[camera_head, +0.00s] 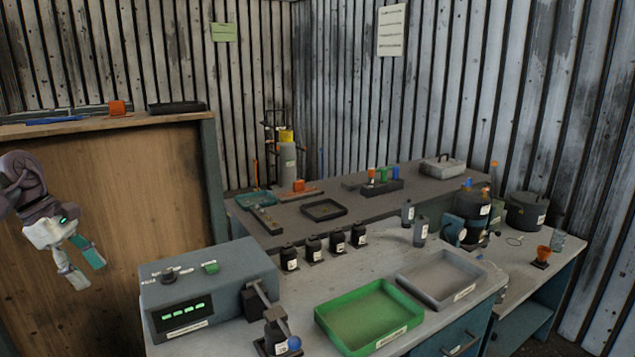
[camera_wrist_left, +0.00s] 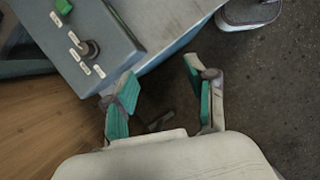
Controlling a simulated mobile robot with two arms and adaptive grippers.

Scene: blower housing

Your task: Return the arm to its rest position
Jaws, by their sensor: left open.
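My left gripper (camera_head: 82,262) is at the left of the head view, in front of the wooden panel and left of the grey control box. It is open, with teal finger pads pointing down and to the right. In the left wrist view, the open gripper (camera_wrist_left: 165,100) has nothing between its fingers; the dark floor and the bench's edge show beyond them. My right gripper is in neither view.
The control box (camera_head: 210,287) with green lights stands on the near bench corner. A green tray (camera_head: 370,318) and a grey tray (camera_head: 441,278) lie to its right. Several black-capped bottles stand behind. The wooden panel (camera_head: 110,215) is behind my left arm.

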